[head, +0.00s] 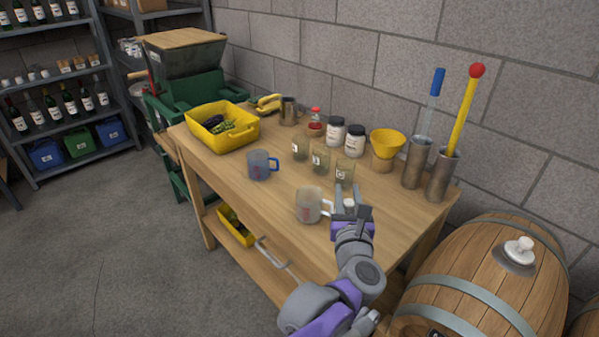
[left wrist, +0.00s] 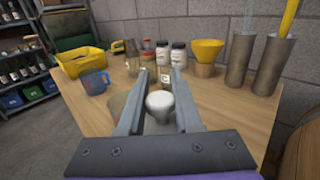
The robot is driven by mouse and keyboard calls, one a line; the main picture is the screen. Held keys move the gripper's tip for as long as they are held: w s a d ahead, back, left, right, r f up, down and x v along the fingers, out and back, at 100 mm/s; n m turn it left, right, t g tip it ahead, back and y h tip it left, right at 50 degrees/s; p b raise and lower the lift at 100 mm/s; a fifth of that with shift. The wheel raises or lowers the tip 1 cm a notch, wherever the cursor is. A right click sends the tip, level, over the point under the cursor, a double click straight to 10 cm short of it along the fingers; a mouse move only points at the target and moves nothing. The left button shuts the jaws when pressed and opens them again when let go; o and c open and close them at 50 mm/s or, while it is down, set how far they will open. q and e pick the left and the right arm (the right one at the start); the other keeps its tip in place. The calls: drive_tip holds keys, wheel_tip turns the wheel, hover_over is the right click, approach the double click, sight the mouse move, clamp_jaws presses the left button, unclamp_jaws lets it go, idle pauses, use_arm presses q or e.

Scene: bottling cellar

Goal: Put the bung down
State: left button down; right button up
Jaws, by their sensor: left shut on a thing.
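A white, knob-topped bung (head: 349,204) is between the fingers of my left gripper (head: 347,192), which is shut on it over the front right part of the wooden table (head: 268,205). In the left wrist view the bung (left wrist: 160,102) shows between the two grey fingers (left wrist: 159,80); its lower part is partly hidden. I cannot tell whether it touches the tabletop. My right gripper is in neither view.
A pale mug (head: 308,204) stands just left of the gripper, a blue mug (head: 258,165) farther left. Glasses (head: 320,160), a yellow funnel (head: 387,143) and metal cylinders (head: 417,162) stand behind. A barrel (head: 480,285) with a white stopper (head: 519,247) is at right.

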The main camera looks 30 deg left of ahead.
use_arm(q)
wheel_tip(320, 180, down, 10)
drive_tip(key=b, duration=0.3)
drive_tip(key=shift+r, duration=0.1)
drive_tip(key=shift+s, duration=0.1)
drive_tip(key=c, duration=0.6)
unclamp_jaws()
drive_tip(key=shift+f, duration=0.2)
drive_tip(key=shift+r, duration=0.25)
drive_tip(key=p+v, duration=0.1)
drive_tip(key=v, duration=1.1)
drive_tip(key=shift+p, duration=0.35)
